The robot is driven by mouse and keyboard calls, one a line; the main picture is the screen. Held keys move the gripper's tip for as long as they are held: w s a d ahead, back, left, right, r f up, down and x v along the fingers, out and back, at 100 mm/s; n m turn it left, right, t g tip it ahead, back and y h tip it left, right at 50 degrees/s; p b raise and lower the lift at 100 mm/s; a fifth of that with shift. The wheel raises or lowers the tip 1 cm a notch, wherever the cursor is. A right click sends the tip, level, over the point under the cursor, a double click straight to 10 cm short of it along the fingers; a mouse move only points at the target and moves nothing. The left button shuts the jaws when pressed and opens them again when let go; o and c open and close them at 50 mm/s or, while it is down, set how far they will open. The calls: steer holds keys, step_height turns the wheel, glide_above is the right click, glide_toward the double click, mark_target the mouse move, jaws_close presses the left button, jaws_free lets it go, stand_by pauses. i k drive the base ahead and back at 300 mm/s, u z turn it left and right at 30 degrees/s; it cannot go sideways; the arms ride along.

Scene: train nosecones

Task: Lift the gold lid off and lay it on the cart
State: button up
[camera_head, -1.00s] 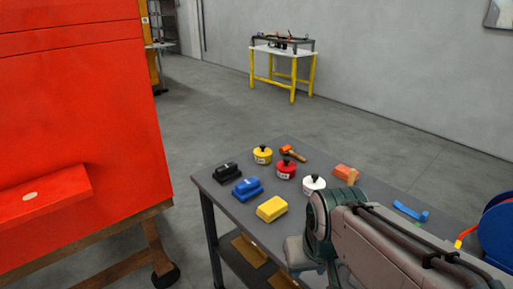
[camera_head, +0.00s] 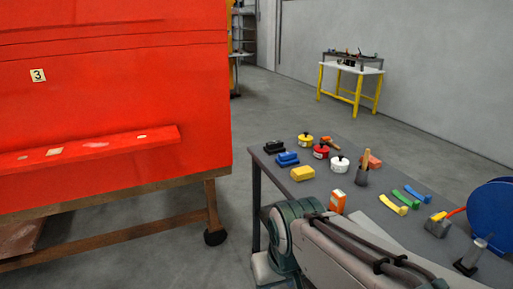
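A small yellow-gold round tin with a black knob on top (camera_head: 305,140) stands near the far edge of the grey cart (camera_head: 330,180). Its lid looks seated on it, but the seam is too small to make out. My arm reaches in from the bottom right, in front of the cart's near left side. The arm's joint hides part of the cart's near edge. The fingers of my gripper do not show.
A red tin (camera_head: 321,152) and a white tin (camera_head: 340,164) stand close to the yellow one. The large red nosecone (camera_head: 110,120) on a wooden stand fills the left.

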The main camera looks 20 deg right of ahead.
mark_target(306, 137)
steer(key=u, duration=0.7)
steer(key=i, duration=1.75)
steer(key=z, duration=0.85)
steer(key=i, duration=0.95)
steer(key=z, duration=1.5)
steer(key=i, duration=0.55)
steer(key=z, duration=0.45)
